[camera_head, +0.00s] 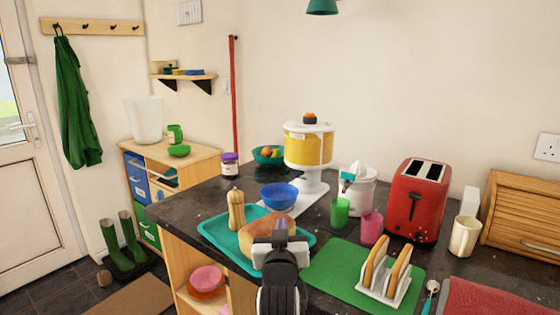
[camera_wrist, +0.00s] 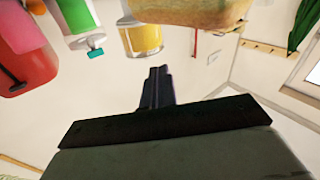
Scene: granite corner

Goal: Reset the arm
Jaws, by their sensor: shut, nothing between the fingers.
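My gripper (camera_head: 281,228) is at the lower middle of the head view, at the end of my dark arm. It shows in front of a round bread loaf (camera_head: 258,232) on a teal tray (camera_head: 214,232) and hides part of both. I cannot tell the gap between gripper and loaf. In the wrist view, which is upside down, the fingers (camera_wrist: 157,84) are together with nothing between them, against a bare pale wall.
A pepper mill (camera_head: 236,210) and blue bowl (camera_head: 279,196) stand nearby. Right are a green mat (camera_head: 335,270) with a toast rack (camera_head: 384,272), green cup (camera_head: 340,211), pink cup (camera_head: 371,228) and red toaster (camera_head: 417,200). A yellow dispenser (camera_head: 308,150) stands behind.

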